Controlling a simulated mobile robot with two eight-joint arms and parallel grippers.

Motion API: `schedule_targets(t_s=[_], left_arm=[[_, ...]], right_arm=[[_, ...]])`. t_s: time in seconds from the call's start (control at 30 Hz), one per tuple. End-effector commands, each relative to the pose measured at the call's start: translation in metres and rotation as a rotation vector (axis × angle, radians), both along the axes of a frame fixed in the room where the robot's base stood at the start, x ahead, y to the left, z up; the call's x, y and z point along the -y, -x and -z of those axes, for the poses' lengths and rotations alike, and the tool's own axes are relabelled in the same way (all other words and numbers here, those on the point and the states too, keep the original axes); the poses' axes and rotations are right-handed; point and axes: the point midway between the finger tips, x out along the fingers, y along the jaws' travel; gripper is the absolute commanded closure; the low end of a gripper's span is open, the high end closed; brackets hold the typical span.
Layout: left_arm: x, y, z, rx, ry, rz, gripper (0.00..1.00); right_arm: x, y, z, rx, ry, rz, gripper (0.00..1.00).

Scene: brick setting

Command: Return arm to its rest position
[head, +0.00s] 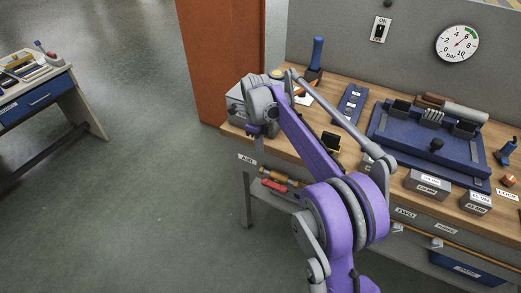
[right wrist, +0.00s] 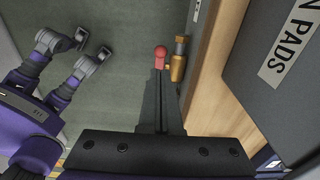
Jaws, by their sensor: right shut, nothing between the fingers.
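My right arm, purple and grey, rises from the bottom of the head view and bends to the upper left, over the near left end of the workbench (head: 345,95). My right gripper (head: 255,131) is mostly hidden behind its own wrist there. In the right wrist view the dark fingers of this gripper (right wrist: 160,76) are shut together with nothing between them. They point along the bench's edge, with a red-ended thing and a brass-coloured cylinder showing beyond their tips. My left gripper is not in view.
A grey box labelled "PADS" (right wrist: 285,80) stands close right of the fingers. A blue fixture (head: 405,143) and small grey boxes (head: 427,184) occupy the bench. Red and brass things (head: 275,187) lie below its top. Open floor (head: 150,190) lies left, before another table (head: 40,95).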

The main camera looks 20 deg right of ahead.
Motion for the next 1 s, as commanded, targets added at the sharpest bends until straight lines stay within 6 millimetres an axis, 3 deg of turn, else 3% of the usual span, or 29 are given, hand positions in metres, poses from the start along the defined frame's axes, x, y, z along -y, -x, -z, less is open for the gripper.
schedule_targets(t_s=[0.3, 0.47, 0.7, 1.0], left_arm=[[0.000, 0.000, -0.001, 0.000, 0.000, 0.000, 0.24], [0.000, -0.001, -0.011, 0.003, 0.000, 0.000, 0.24], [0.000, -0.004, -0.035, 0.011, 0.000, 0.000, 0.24], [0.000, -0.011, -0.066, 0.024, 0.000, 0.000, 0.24]], right_arm=[[-0.001, 0.002, -0.003, 0.004, 0.000, -0.021, 1.00], [-0.010, 0.025, -0.026, 0.041, -0.002, -0.232, 1.00], [-0.035, 0.101, -0.067, 0.141, 0.047, -0.875, 1.00], [-0.059, 0.209, -0.075, 0.220, 0.229, -1.701, 1.00]])
